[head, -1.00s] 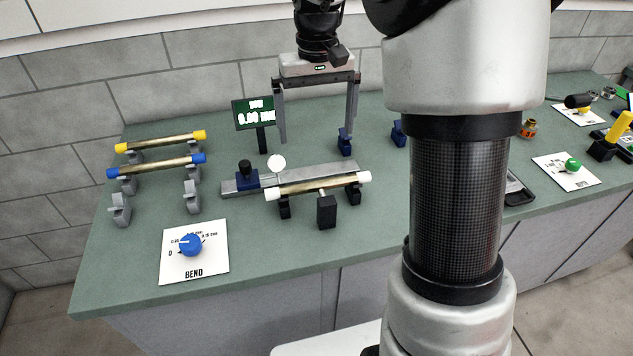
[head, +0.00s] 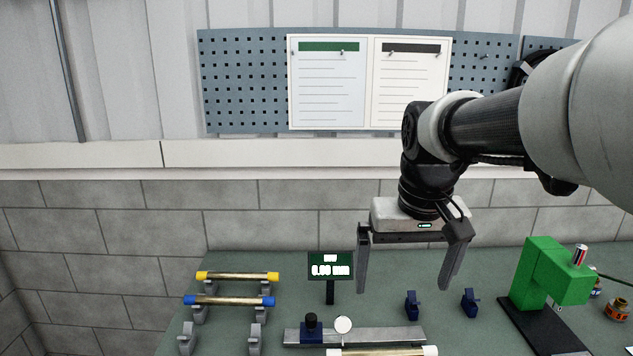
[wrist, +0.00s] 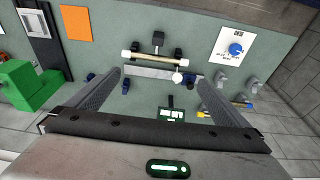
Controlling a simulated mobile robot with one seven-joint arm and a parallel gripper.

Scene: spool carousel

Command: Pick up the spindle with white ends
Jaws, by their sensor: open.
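The spindle with white ends (head: 385,352) is a brass-coloured rod with white caps. It shows only partly at the bottom edge of the head view. In the wrist view the whole spindle (wrist: 157,56) lies across black supports beside a grey rail. My gripper (head: 404,289) is open and empty, pointing down above the bench, behind the spindle. In the wrist view the spindle lies beyond the open fingers (wrist: 158,76) and is not between them.
Yellow-ended (head: 238,276) and blue-ended (head: 229,300) spindles rest on grey cradles at left. A display (head: 330,266) stands left of my gripper. A dial gauge (head: 343,324) sits on the rail (head: 380,335). Blue blocks (head: 411,305) and a green machine (head: 540,270) are at right.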

